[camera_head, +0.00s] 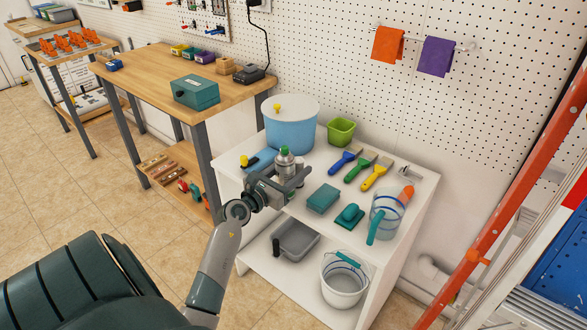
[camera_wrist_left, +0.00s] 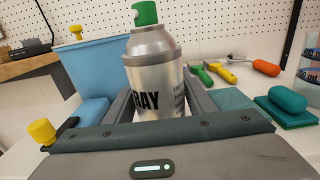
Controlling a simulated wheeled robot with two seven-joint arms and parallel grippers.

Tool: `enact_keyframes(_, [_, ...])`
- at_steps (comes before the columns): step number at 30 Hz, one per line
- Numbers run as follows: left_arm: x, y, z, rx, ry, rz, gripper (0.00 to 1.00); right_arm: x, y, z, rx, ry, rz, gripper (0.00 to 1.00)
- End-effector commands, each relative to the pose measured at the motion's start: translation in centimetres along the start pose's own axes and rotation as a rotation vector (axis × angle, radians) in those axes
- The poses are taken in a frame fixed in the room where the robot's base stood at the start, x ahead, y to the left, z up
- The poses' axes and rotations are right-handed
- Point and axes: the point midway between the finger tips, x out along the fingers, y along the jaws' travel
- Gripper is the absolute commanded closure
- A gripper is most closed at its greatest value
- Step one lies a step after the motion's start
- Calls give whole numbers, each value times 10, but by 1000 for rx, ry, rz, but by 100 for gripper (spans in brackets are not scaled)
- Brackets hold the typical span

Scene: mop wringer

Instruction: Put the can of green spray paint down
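The can of green spray paint is silver with a green cap (camera_head: 284,158). In the head view it stands upright over the front left part of the white shelf unit's top (camera_head: 330,163). My left gripper (camera_head: 287,182) has its fingers on both sides of the can and appears shut on it. In the left wrist view the can (camera_wrist_left: 155,85) sits upright between the two grey fingers, its printed label facing the camera. The can's bottom is hidden by the gripper, so I cannot tell whether it touches the top. My right gripper is not in view.
Near the can are a blue bucket (camera_head: 291,131), a teal sponge (camera_head: 323,198), a blue item (camera_head: 262,160), a teal scrubber (camera_head: 349,216), several brushes (camera_head: 375,174), a green pot (camera_head: 341,131) and a clear pitcher (camera_head: 386,215). An orange ladder (camera_head: 507,205) stands at right.

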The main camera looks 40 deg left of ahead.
Motion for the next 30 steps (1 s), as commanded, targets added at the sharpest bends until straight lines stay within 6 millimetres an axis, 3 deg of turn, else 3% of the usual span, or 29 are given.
enact_keyframes(15, [-1, 0, 4, 0, -1, 0, 37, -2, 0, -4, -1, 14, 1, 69])
enact_keyframes(23, [-31, 0, 2, 2, 1, 1, 37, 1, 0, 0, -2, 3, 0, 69])
enact_keyframes(30, [-73, 0, 1, 1, 2, 1, 37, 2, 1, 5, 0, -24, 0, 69])
